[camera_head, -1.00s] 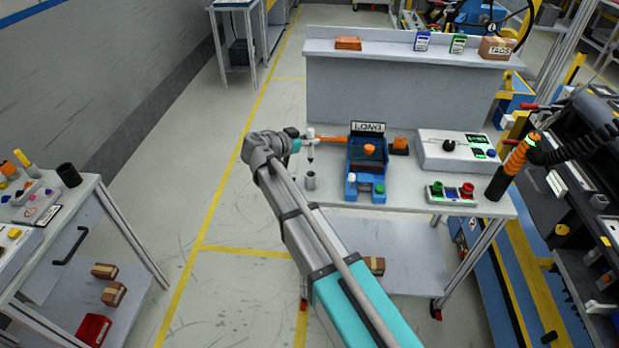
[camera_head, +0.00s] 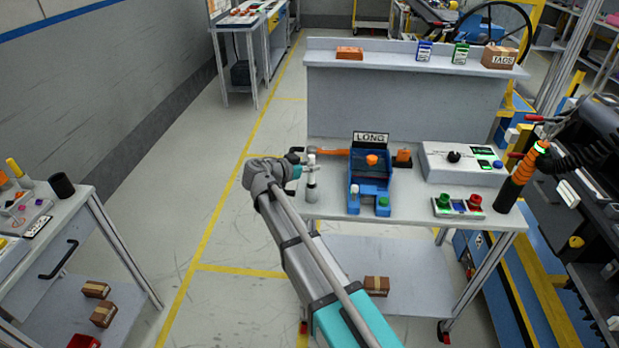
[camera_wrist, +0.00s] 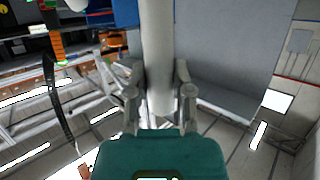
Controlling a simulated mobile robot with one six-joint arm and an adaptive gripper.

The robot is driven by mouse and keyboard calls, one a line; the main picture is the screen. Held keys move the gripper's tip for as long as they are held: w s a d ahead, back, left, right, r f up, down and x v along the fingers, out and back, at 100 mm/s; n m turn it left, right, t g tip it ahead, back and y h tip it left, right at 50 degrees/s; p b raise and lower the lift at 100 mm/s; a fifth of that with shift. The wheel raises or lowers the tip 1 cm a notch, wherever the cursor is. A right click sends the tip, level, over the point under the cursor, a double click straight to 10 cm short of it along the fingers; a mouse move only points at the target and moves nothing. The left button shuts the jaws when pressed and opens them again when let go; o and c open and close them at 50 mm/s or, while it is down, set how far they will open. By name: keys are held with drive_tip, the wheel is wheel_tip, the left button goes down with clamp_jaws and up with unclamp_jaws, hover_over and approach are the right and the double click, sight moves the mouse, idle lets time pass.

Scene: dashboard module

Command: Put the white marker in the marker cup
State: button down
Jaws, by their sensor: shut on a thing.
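The white marker (camera_head: 311,178) is upright in the head view at the bench's left side. My gripper (camera_head: 298,163) is shut on its upper part. In the wrist view, the marker (camera_wrist: 158,45) is a pale rod between the fingers of my gripper (camera_wrist: 160,98). A small grey cup (camera_head: 312,195), which looks like the marker cup, stands on the bench directly under the marker. The marker's lower end meets the cup's mouth in the picture, and its tip is hidden. I cannot tell how deep it sits.
A blue fixture (camera_head: 371,180) with a LONG sign stands right of the cup. A button box (camera_head: 459,206) and a white control panel (camera_head: 463,163) are further right. A black cup (camera_head: 62,186) stands on the left cart (camera_head: 75,228). The bench's front edge is close to the grey cup.

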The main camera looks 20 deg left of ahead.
sight(309, 177)
drive_tip(key=shift+f+b, duration=1.9)
drive_tip(key=shift+b, duration=0.05)
drive_tip(key=shift+f, duration=0.1)
drive_tip(key=c, duration=0.5)
unclamp_jaws()
drive_tip(key=shift+r, duration=0.2)
drive_tip(key=p+v, duration=0.3)
drive_tip(key=v, duration=0.9)
drive_tip(key=shift+p, duration=0.3)
drive_tip(key=shift+w, duration=0.1)
